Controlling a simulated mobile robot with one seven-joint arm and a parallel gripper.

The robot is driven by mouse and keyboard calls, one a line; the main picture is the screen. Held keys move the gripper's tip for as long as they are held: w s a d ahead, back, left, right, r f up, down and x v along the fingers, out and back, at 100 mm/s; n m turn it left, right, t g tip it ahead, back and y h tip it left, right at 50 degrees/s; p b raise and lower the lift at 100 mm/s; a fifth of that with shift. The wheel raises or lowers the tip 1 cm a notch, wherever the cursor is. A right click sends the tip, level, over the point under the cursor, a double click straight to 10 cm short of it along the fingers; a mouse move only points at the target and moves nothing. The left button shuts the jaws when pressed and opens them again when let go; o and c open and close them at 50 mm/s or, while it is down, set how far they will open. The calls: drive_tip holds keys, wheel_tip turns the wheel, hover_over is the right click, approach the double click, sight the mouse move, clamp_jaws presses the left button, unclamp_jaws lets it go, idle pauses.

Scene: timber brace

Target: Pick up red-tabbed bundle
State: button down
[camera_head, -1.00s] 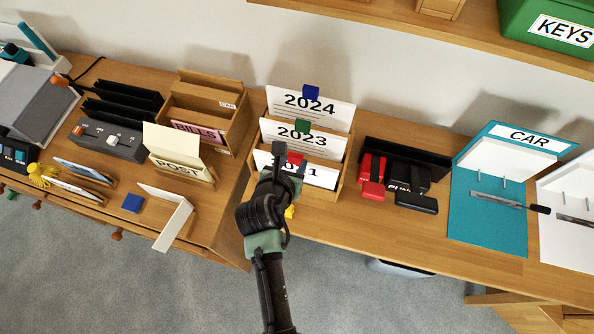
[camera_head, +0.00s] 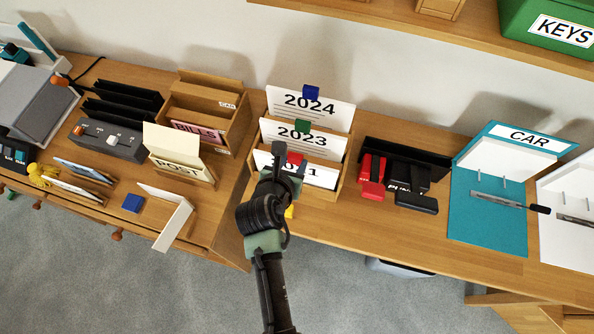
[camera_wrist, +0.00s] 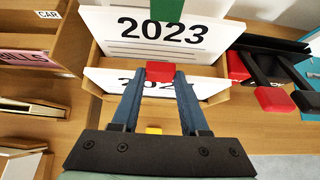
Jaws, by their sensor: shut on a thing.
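The red-tabbed bundle (camera_head: 319,175) is a white card stack printed with a year, partly hidden, in the front slot of a wooden holder (camera_head: 343,172). Its red tab (camera_wrist: 160,71) lies between the fingertips of my gripper (camera_wrist: 160,76), which is shut on it in the wrist view. In the head view the gripper (camera_head: 290,168) covers part of the bundle's face. Behind it stand the 2023 bundle (camera_head: 322,143) with a green tab and the 2024 bundle (camera_head: 335,112) with a blue tab.
A red stapler-like item (camera_head: 373,170) and black ones stand right of the holder. A teal CAR folder (camera_head: 488,225) lies open further right. A wooden sorter (camera_head: 240,118) and a POST holder (camera_head: 176,165) stand left. A small yellow object (camera_wrist: 153,130) shows below the bundle.

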drive_tip(key=shift+r+p, duration=0.3)
